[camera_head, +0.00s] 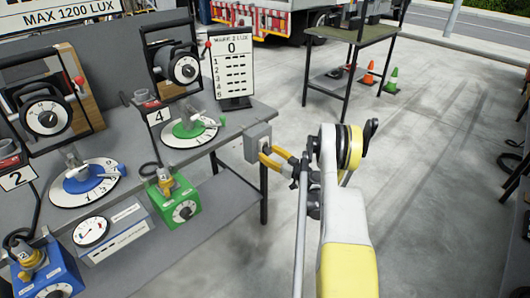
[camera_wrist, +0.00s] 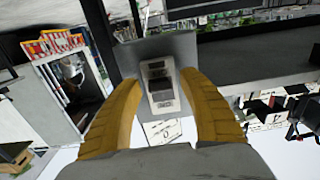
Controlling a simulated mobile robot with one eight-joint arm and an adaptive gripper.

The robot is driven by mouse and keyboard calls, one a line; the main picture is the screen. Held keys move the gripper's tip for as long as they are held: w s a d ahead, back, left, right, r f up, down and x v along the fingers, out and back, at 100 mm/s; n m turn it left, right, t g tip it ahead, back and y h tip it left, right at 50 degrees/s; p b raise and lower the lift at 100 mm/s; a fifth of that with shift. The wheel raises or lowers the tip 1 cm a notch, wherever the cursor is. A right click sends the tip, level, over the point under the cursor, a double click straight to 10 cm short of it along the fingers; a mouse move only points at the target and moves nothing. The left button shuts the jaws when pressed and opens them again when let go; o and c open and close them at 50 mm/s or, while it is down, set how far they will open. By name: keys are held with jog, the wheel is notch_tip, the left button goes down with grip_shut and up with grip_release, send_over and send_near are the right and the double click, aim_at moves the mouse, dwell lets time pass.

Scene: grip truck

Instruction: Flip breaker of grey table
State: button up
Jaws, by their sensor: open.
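A grey breaker box (camera_head: 256,138) is fixed at the right end of the grey table (camera_head: 132,148). In the wrist view, the breaker (camera_wrist: 160,88) is a pale panel with dark switch parts on a grey plate. My gripper (camera_head: 267,154) has yellow fingers and reaches toward the box from the right. In the wrist view, its fingers (camera_wrist: 160,82) are spread, one on each side of the breaker, with nothing held between them. Whether a fingertip touches the box, and which way the switch sits, I cannot tell.
The floor to the right is open.

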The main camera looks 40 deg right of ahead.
aim_at(267, 150)
jog(key=shift+s, duration=0.1)
grip_shut()
jog(key=shift+r, duration=0.15)
jog(key=g+p, duration=0.1)
jog(key=r+g+p, duration=0.1)
jog(key=shift+s+g, duration=0.1)
jog(key=shift+g, duration=0.2)
jog(key=g+p, duration=0.2)
jog(key=shift+r+g, duration=0.4)
jog(key=g+p, duration=0.2)
jog(key=g, duration=0.1)
jog(key=shift+r, duration=0.35)
jog(key=shift+r+g+h+p, duration=0.2)
jog(key=shift+g+h+p, duration=0.3)
jog(key=shift+g, duration=0.8)
